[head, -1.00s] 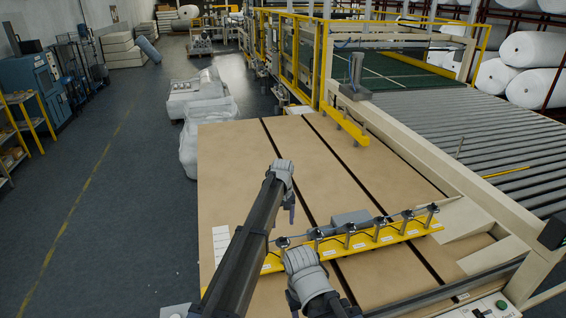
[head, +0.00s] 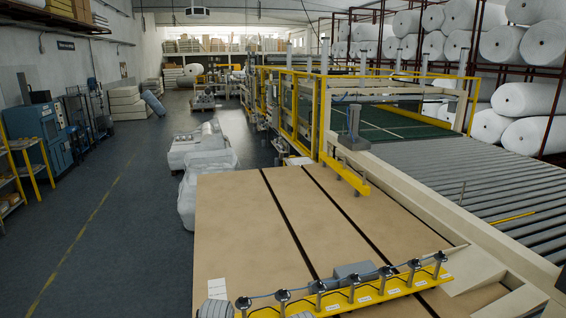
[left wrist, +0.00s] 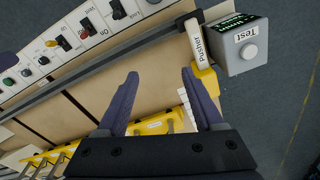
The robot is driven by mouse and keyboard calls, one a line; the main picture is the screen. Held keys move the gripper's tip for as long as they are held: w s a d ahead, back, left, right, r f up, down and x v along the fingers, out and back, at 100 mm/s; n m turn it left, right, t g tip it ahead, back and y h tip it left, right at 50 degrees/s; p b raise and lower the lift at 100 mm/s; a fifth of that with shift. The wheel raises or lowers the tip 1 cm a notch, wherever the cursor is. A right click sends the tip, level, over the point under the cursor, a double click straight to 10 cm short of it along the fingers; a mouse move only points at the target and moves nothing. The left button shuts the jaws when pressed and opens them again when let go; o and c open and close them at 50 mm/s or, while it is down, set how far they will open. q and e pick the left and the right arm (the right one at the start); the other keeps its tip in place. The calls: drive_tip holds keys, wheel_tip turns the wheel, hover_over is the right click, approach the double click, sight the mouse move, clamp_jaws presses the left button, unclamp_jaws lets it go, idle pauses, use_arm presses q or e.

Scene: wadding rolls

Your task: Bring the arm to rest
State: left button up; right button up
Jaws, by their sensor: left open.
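My left gripper (left wrist: 161,74) shows in the left wrist view with its two dark purple fingers spread apart and nothing between them. It is above the tan table (left wrist: 85,100), close to a panel of switches (left wrist: 65,42). A grey box with a "Test" button (left wrist: 241,52) and a "Pusher" handle (left wrist: 198,44) lie just beyond the right finger. In the head view, only small grey pieces of my arm show at the bottom edge; the left gripper's fingers are hidden there. My right gripper is not seen.
A yellow bar with several metal posts (head: 345,298) lies across the near part of the tan table (head: 235,215). Wrapped bundles (head: 203,185) stand left of the table. A roller conveyor (head: 450,170) runs at the right. The floor at left is open.

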use_arm(q)
drive_tip(key=s+d+f+m+b, duration=0.1)
drive_tip(key=s+d+f+b, duration=0.1)
drive_tip(key=d+f+b, duration=0.2)
drive_tip(key=s+d+f+m+y+b, duration=0.1)
drive_tip(key=s+d+f+m+b, duration=0.1)
drive_tip(key=f+b, duration=0.9)
wheel_tip(320, 180, down, 2)
drive_tip(key=shift+s+d+g, duration=0.4)
drive_tip(key=shift+s+d, duration=0.05)
drive_tip(key=shift+d, duration=0.75)
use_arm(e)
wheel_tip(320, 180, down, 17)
